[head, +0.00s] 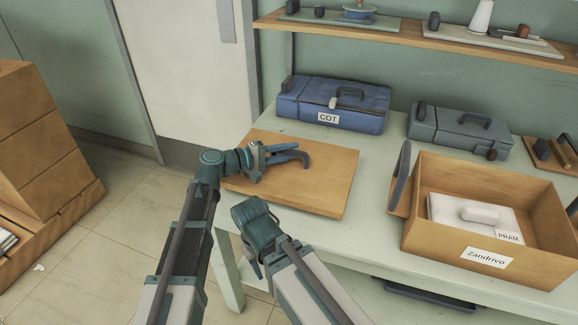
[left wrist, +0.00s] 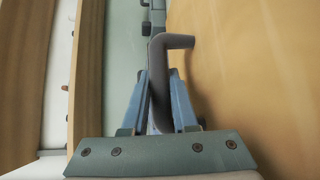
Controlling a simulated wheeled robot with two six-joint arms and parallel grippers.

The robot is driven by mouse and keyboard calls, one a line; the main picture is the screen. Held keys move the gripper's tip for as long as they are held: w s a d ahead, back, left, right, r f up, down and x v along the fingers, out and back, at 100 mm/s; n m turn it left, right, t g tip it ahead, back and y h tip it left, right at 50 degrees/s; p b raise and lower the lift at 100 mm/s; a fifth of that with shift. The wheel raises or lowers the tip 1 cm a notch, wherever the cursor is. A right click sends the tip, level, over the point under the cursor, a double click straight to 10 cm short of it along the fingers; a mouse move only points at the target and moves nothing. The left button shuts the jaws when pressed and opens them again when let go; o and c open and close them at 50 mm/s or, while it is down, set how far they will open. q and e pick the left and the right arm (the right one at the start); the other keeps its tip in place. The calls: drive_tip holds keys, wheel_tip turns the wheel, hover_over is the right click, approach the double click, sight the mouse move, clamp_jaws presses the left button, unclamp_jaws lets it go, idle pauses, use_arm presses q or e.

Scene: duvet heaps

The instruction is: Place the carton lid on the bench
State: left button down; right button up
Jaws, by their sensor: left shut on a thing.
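The carton lid (head: 315,190) is a flat tan board with a dark grey handle (head: 290,158) on top. It lies level at the left end of the pale bench (head: 375,212); I cannot tell whether it touches the bench top or is just above it. My left gripper (head: 274,157) is shut on the handle. The left wrist view shows the blue fingers on both sides of the grey handle (left wrist: 172,42), with the tan lid (left wrist: 245,70) beside it. My right gripper (head: 256,262) hangs low in front of the bench, its fingers mostly hidden by its arm.
An open carton (head: 428,240) labelled Zandrivo holds a white item (head: 452,212) marked PRAM. A blue case (head: 300,98) labelled COT and a grey case (head: 440,127) stand behind. A shelf (head: 400,35) runs above. Stacked brown boxes (head: 45,150) stand at left.

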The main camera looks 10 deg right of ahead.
sight(289, 163)
use_arm(q)
drive_tip(key=shift+f+b, duration=1.95)
drive_tip(key=shift+r, duration=0.15)
drive_tip(key=c, duration=0.7)
unclamp_jaws()
drive_tip(key=shift+f, duration=0.2)
drive_tip(key=shift+r, duration=0.25)
drive_tip(key=p+v, duration=0.2)
drive_tip(key=v, duration=1)
drive_tip(key=shift+f, duration=0.1)
